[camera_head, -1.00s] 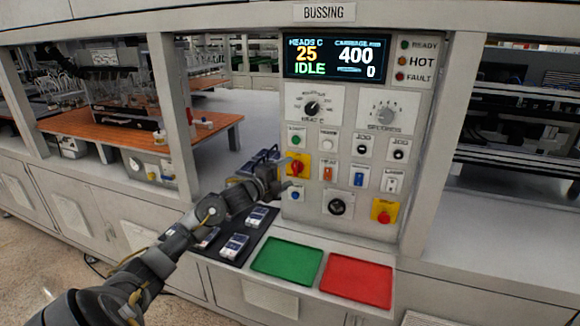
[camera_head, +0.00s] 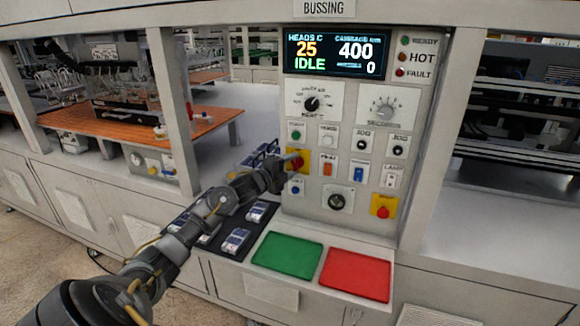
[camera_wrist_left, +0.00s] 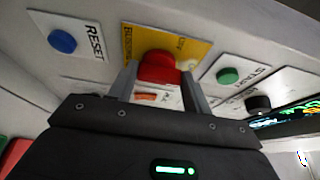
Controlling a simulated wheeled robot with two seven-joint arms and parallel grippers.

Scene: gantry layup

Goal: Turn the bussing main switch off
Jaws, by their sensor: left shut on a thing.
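The bussing main switch is a red rotary knob (camera_wrist_left: 158,68) on a yellow plate (camera_wrist_left: 196,47) marked "BUSSING" and "OFF". In the head view the red knob (camera_head: 296,161) is on the left side of the control panel, partly covered by my gripper. My left gripper (camera_head: 284,172) is at the knob. In the wrist view its two fingers (camera_wrist_left: 160,88) stand on either side of the red knob, shut on it. The knob's exact angle cannot be told. My right gripper is not in view.
Below are green (camera_head: 287,255) and red (camera_head: 354,275) trays.

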